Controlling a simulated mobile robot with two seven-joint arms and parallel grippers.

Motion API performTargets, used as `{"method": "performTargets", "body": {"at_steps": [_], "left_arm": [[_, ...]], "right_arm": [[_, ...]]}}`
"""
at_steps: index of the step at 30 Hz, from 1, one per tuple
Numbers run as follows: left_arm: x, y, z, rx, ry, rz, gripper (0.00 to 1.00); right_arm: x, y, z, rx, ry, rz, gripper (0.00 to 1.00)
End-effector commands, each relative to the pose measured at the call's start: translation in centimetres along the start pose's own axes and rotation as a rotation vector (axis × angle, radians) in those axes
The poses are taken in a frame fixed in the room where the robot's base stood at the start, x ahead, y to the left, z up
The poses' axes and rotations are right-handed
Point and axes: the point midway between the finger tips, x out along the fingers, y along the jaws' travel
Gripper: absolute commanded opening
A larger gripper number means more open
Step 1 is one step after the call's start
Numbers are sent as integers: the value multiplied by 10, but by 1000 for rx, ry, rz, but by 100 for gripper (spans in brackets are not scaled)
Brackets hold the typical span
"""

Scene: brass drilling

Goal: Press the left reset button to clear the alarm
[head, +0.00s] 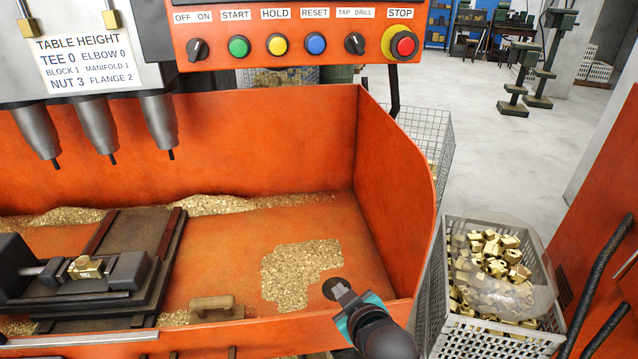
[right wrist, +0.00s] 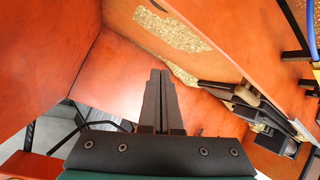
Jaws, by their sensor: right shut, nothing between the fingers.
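The control panel (head: 295,20) spans the top of the head view. Its blue button (head: 316,43) sits under the RESET label, between the yellow HOLD button and the black tap/drill knob. It is the only reset button I can see. My right gripper (head: 338,290) is low in the head view, over the front right part of the orange tray and well below the panel. In the right wrist view its two dark fingers (right wrist: 160,76) are together with nothing between them. My left gripper is not in view.
The orange tray's right wall (head: 395,170) stands beside my right arm. Brass chips (head: 295,272) and a brush (head: 212,307) lie in the tray. A vise (head: 125,272) holds a brass part. Drill spindles hang at upper left; a crate (head: 440,285) of brass parts stands right.

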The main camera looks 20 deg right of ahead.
Motion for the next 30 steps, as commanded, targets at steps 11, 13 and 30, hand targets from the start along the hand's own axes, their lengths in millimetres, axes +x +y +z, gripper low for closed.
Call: {"method": "performTargets", "body": {"at_steps": [11,13,30], "left_arm": [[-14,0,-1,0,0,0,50],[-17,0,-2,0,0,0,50],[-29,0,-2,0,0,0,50]], "right_arm": [[-12,87,-171,-223,472,302,0],[-21,102,-202,-267,557,372,0],[-120,167,-353,-519,1008,859,0]]}}
